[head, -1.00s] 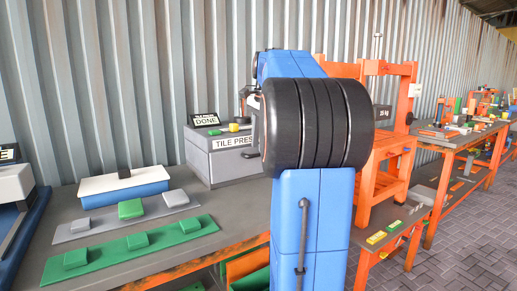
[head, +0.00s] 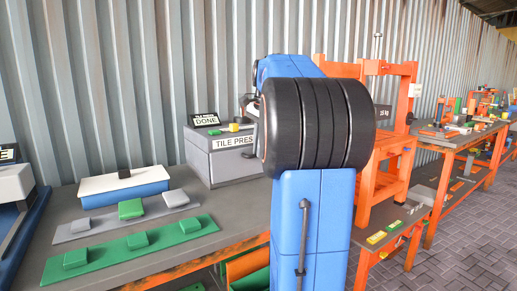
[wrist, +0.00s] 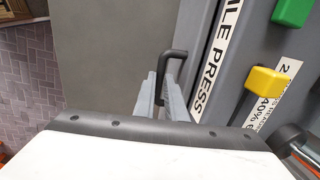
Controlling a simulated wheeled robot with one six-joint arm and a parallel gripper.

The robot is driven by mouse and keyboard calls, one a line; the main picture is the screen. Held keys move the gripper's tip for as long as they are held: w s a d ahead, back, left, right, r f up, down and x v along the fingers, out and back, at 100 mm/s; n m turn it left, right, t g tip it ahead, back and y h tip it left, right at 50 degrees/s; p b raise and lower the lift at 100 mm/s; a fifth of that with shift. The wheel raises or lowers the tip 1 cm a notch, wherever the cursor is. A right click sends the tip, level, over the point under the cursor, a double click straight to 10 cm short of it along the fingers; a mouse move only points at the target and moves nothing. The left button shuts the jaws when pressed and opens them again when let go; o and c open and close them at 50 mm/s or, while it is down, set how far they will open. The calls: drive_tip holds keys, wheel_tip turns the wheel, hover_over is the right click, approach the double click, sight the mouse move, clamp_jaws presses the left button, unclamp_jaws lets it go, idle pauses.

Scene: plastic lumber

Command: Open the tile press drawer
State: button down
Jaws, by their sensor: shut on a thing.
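The tile press (head: 225,165) is a grey box at the back of the bench, with a white "TILE PRES" label on its front; the rest of the label is hidden behind my arm. In the wrist view its grey side (wrist: 228,75) runs down the right, with the "TILE PRESS" label. A black bar handle (wrist: 172,56) stands out beside the label. My gripper (wrist: 164,82) is shut on this handle, with its grey fingers on either side. In the head view my arm hides most of the gripper and the handle. I cannot tell how far the drawer is out.
A yellow block (wrist: 266,82) and a green block (wrist: 292,12) sit on the press top. A "DONE" sign (head: 205,120) stands there too. Left on the bench are a green strip (head: 130,250), a grey strip (head: 90,230) and a blue-and-white box (head: 125,190). An orange frame (head: 390,150) stands right.

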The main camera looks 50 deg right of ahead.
drive_tip(key=s+a, duration=0.2)
drive_tip(key=s, duration=0.8)
drive_tip(key=s+a, duration=0.3)
drive_tip(key=s, duration=0.8)
drive_tip(key=shift+s, duration=0.25)
drive_tip(key=shift+a, duration=0.1)
drive_tip(key=c, duration=1.8)
unclamp_jaws()
drive_tip(key=s+r, duration=0.1)
drive_tip(key=r, duration=0.4)
drive_tip(key=s+r, duration=0.1)
drive_tip(key=r, duration=0.5)
drive_tip(key=s+r, duration=0.1)
drive_tip(key=r, duration=0.5)
drive_tip(key=shift+a, duration=0.3)
drive_tip(key=shift+s, duration=0.1)
